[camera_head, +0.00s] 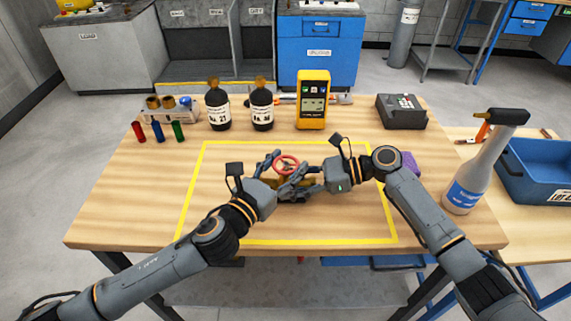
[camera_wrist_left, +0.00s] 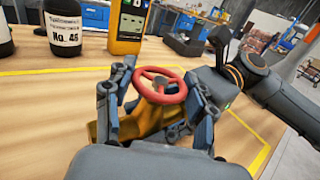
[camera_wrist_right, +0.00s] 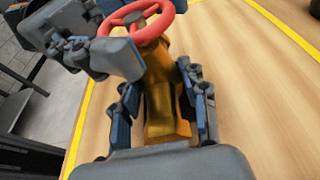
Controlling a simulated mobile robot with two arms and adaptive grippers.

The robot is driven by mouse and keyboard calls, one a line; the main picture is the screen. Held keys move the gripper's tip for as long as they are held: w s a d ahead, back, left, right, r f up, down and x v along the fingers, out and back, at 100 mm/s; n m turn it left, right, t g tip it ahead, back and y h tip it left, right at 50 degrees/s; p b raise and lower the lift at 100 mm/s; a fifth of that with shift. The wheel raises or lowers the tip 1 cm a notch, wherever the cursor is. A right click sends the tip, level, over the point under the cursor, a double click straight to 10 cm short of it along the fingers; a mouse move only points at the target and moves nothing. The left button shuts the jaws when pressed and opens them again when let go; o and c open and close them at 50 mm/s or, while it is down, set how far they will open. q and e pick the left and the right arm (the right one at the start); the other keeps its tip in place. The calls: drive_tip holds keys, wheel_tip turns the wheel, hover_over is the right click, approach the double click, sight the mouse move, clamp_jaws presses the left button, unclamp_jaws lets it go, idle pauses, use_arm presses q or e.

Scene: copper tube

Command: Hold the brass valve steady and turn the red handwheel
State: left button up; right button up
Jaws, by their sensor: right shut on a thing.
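The brass valve (camera_head: 281,184) stands inside the yellow outline, mostly hidden by my grippers in the head view. Its body shows in the right wrist view (camera_wrist_right: 166,118). The red handwheel (camera_wrist_left: 162,98) sits on top of it and also shows in the head view (camera_head: 287,156) and the right wrist view (camera_wrist_right: 160,28). My right gripper (camera_wrist_right: 160,100) is shut on the valve body, one finger on each side. My left gripper (camera_wrist_left: 155,105) is open, with its fingers on either side of the handwheel. Whether they touch the rim, I cannot tell.
Two dark bottles (camera_head: 218,108), a yellow meter (camera_head: 313,100) and a dark grey box (camera_head: 401,112) stand at the back. A spray bottle (camera_head: 470,180) stands at the right. Colored tubes (camera_head: 158,131) are at the back left. The outlined area (camera_head: 225,165) is otherwise clear.

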use_arm(q)
drive_tip(key=shift+c, duration=1.3)
drive_tip(key=shift+y, duration=0.3)
drive_tip(key=n+t+y, duration=0.1)
drive_tip(key=n+y, duration=0.1)
drive_tip(key=n+t+y, duration=0.1)
drive_tip(key=n+y, duration=0.1)
drive_tip(key=y, duration=0.1)
drive_tip(key=shift+d+t, duration=0.15)
drive_tip(key=shift+t, duration=0.15)
drive_tip(key=n+y, duration=0.3)
drive_tip(key=y, duration=0.2)
drive_tip(key=shift+n+y, duration=1.7)
drive_tip(key=shift+y, duration=0.8)
drive_tip(key=shift+g+y, duration=0.3)
drive_tip(key=shift+g, duration=0.1)
